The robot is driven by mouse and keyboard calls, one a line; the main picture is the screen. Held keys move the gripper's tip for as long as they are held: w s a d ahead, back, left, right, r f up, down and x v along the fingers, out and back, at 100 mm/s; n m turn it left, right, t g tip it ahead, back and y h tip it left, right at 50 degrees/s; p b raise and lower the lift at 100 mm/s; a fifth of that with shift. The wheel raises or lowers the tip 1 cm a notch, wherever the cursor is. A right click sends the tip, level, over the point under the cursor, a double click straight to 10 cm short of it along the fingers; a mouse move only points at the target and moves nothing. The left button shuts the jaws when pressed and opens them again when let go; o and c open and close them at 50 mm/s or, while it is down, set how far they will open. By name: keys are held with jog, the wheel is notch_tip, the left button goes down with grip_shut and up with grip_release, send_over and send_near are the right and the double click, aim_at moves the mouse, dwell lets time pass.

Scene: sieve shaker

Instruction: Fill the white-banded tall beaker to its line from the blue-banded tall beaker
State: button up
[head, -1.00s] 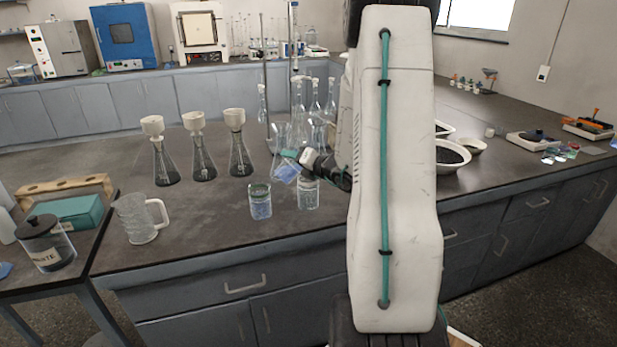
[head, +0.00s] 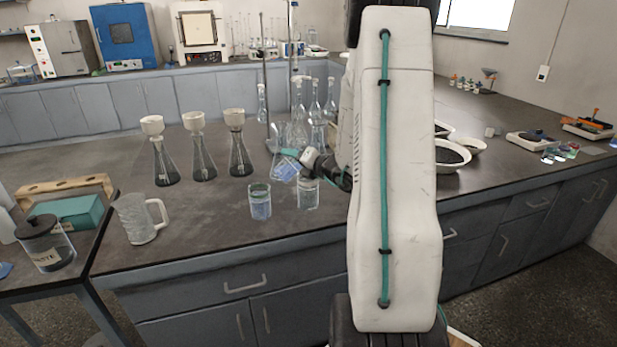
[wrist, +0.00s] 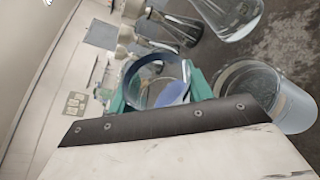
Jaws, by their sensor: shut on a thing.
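My gripper (head: 296,161) is shut on a tall clear beaker (head: 283,170), held tilted above the bench. In the wrist view this beaker (wrist: 150,72) has a dark blue ring at its mouth, so I take it as the blue-banded one. Bluish liquid (wrist: 174,93) shows inside, and the teal fingers (wrist: 158,90) lie on both sides. A pale-rimmed beaker (head: 308,194) stands upright below right of it, probably the white-banded one; its fill line is too small to read. Another upright beaker (head: 260,203) has a greenish rim and bluish contents. No falling stream is visible.
Several flasks with funnels (head: 204,160) stand left, and tall glassware (head: 298,105) stands close behind the held beaker. A clear jug (head: 137,218) is at the front left. White bowls (head: 450,166) lie right of my arm. The bench between jug and beakers is clear.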

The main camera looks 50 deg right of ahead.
jog(key=shift+s+d+r+m+t, duration=0.1)
jog(key=shift+r+m+t, duration=0.3)
jog(key=shift+m, duration=0.5)
jog(key=shift+d+r+m+t, duration=0.1)
jog(key=shift+r+m+t, duration=0.3)
jog(key=shift+m, duration=0.5)
dwell(5.2)
jog(key=n, duration=0.1)
jog(key=f+n+g, duration=0.1)
jog(key=shift+a+n, duration=0.2)
jog(key=shift+n, duration=0.1)
jog(key=shift+f+n+g, duration=0.4)
jog(key=shift+n, duration=0.3)
